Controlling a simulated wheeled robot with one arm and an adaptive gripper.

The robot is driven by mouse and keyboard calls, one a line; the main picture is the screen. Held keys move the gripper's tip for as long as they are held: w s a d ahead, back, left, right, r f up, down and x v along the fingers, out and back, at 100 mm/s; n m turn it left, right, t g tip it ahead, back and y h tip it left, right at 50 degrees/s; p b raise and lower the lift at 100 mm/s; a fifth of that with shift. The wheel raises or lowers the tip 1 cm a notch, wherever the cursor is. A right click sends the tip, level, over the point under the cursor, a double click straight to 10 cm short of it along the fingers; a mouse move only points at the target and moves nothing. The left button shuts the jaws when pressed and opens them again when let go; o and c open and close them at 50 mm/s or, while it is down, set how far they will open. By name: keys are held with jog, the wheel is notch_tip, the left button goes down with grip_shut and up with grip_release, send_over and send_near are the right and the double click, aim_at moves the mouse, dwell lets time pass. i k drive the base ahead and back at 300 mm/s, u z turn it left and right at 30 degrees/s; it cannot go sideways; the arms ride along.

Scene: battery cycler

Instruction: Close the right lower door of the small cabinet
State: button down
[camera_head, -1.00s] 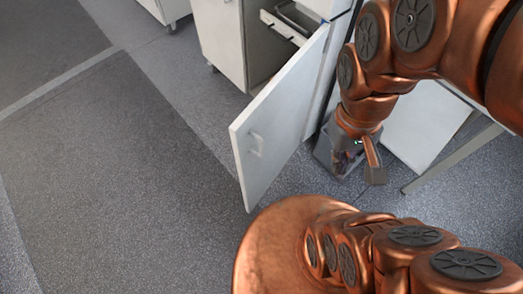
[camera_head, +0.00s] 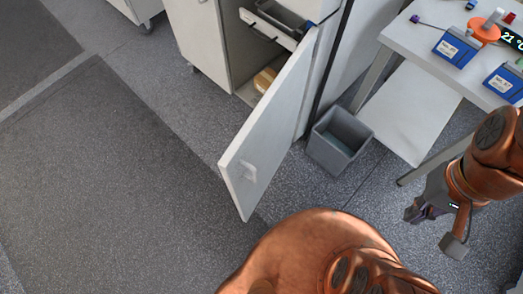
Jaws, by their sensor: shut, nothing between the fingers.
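The small cabinet (camera_head: 204,42) is white and stands at the top of the head view. Behind the door the open interior shows a drawer (camera_head: 270,28) and a tan object (camera_head: 264,80) low inside. My gripper (camera_head: 427,228) is at the right side of the view, well to the right of the door and touching nothing I can see. It is shut and empty.
A grey bin (camera_head: 338,140) stands on the floor right of the door, near the cabinet's side. A white table (camera_head: 466,75) with blue boxes (camera_head: 457,48) is at the upper right. The floor (camera_head: 120,190) left of the door is clear.

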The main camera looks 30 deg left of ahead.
aim_at(247, 167)
jog(key=k, duration=0.95)
jog(key=u, duration=2)
